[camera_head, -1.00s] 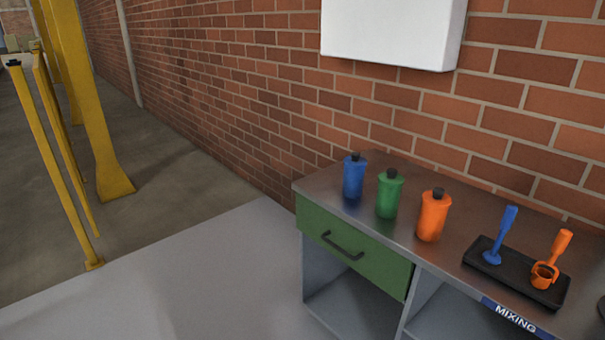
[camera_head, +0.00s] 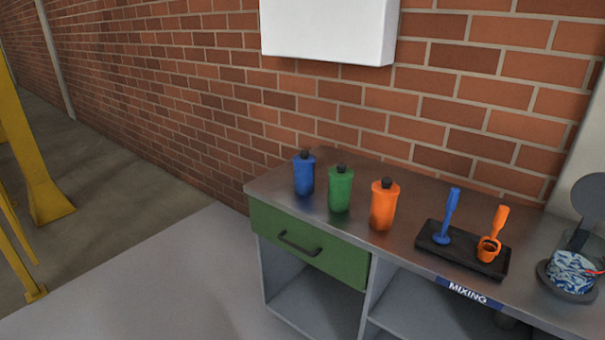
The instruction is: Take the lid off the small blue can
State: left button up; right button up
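A small blue container (camera_head: 304,176) with a black cap stands upright at the left end of the metal workbench (camera_head: 345,234). It is bottle-shaped, and its black cap (camera_head: 304,154) is on top. It is the only blue container I see whole; I cannot tell for certain that it is the can named in the task. Neither of my grippers shows in the head view.
A green bottle (camera_head: 340,190) and an orange bottle (camera_head: 384,206) stand right of the blue one. A black tray (camera_head: 465,256) holds a blue and an orange tool. A mixing device (camera_head: 572,274) stands at far right. Yellow posts (camera_head: 35,150) rise at left.

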aim_at(304, 159)
jog(key=z, duration=0.75)
jog(key=i+j+z, duration=0.1)
jog(key=j+z, duration=0.5)
jog(key=z, duration=0.25)
jog(key=j+z, duration=0.45)
jog(key=j, duration=0.35)
jog(key=k+j, duration=0.1)
jog(key=j, duration=0.3)
jog(key=j+z, duration=0.1)
jog(key=j, duration=0.25)
jog(key=k+j+z, duration=0.1)
jog(key=j, duration=0.3)
jog(key=k+j, duration=0.15)
jog(key=j, duration=0.2)
